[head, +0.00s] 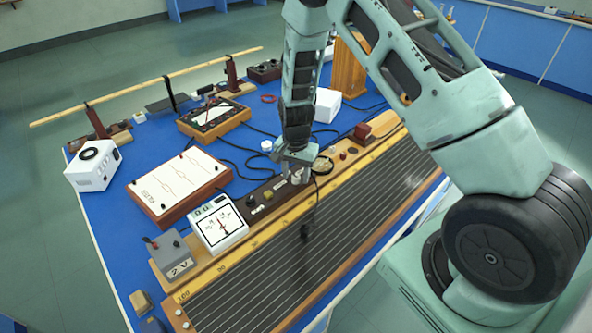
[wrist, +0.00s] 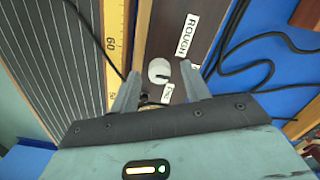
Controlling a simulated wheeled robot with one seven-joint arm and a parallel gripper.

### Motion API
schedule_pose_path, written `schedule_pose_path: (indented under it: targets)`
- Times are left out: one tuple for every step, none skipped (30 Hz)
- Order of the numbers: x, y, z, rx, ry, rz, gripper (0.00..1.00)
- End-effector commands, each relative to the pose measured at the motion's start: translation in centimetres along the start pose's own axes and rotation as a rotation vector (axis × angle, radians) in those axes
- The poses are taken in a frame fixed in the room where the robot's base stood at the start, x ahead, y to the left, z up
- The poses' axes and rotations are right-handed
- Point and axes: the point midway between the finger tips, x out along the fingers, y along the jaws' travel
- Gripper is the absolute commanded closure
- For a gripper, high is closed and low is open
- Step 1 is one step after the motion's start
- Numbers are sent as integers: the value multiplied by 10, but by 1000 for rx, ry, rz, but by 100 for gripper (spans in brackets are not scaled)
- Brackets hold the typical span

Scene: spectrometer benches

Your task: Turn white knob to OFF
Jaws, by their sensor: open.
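The white knob (wrist: 158,70) sits on a dark brown panel (wrist: 166,30) in the wrist view. It has a small dark mark on its right side. A white label reading ROUGH (wrist: 187,35) lies above and to its right. A small white label (wrist: 166,92) lies below the knob, its text hard to read. My gripper (wrist: 160,69) is open, with one finger on each side of the knob and apparent gaps between. In the head view my gripper (head: 296,166) points down over the brown box (head: 262,200), and the knob cannot be made out there.
A long wooden scale with dark wires (head: 345,215) runs along the bench's front. A white meter (head: 217,225) and grey box (head: 175,256) stand to the left. Black cables lie on the blue bench top (head: 115,190). A tall wooden block (head: 348,68) stands behind my arm.

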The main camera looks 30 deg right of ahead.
Motion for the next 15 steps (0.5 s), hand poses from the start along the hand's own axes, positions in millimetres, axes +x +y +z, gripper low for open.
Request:
schedule_pose_path:
  targets:
    - [-1,0,0,0,0,0,53]
    - [-2,0,0,0,0,0,53]
    - [-4,0,0,-1,1,0,53]
    - [-7,0,0,-1,1,-1,53]
    - [-10,-1,0,-1,1,-1,53]
    - [-15,-1,0,-1,2,-2,53]
    - [-20,-1,-1,-1,3,-3,53]
    - [-26,-1,-1,-1,3,-3,53]
    - [-33,-1,-1,-1,4,-4,53]
    - [-40,-1,-1,-2,4,-4,53]
    - [-47,-2,-1,-3,4,-5,53]
    - [-56,-1,0,-2,4,-4,53]
    - [-63,-1,0,-2,4,-5,53]
    - [-71,-1,0,-1,4,-5,53]
    - [-80,-1,0,-1,4,-5,53]
